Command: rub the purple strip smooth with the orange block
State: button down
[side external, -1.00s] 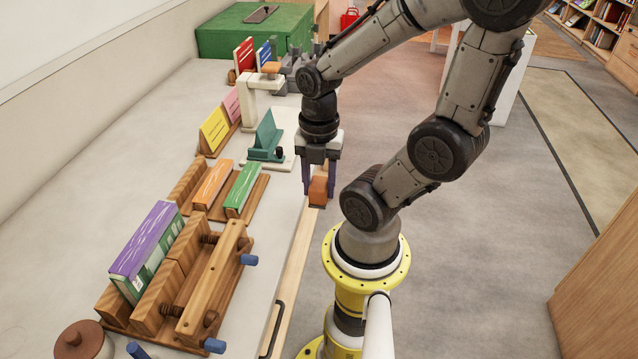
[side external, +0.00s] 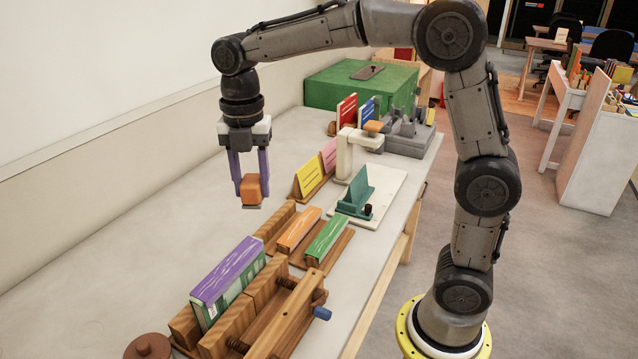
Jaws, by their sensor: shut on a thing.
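The orange block (side external: 252,187) has a thin grey underside. My gripper (side external: 251,180), with purple fingers, is shut on it and holds it in the air over the left part of the table, with space below it. The purple strip (side external: 229,271) is the top face of a book-like block with green and white sides. It shows pale wavy streaks. The block stands in a wooden press (side external: 246,318) at the front, below and a little left of my gripper in the picture. The orange block is apart from the strip.
A rack with orange (side external: 299,229) and green (side external: 328,237) strips stands behind the press. Beyond are a yellow card (side external: 308,176), a teal stand (side external: 356,192), a white post with an orange top and a green box (side external: 362,88). The table's left side is bare.

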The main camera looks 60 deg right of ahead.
jog(key=w+a+f+n, duration=0.1)
jog(key=a+f+n, duration=0.1)
jog(key=a, duration=0.5)
jog(key=w+a+f+n, duration=0.1)
jog(key=a+n, duration=0.1)
jog(key=a, duration=0.6)
jog(key=shift+w+d+f, duration=0.1)
jog(key=shift+w+f, duration=0.05)
jog(key=shift+f, duration=3.3)
jog(key=shift+d+f, duration=0.45)
jog(key=shift+f, duration=0.2)
jog(key=shift+d, duration=7.5)
jog(key=shift+a, duration=8.05)
notch_tip(320, 180, up, 8)
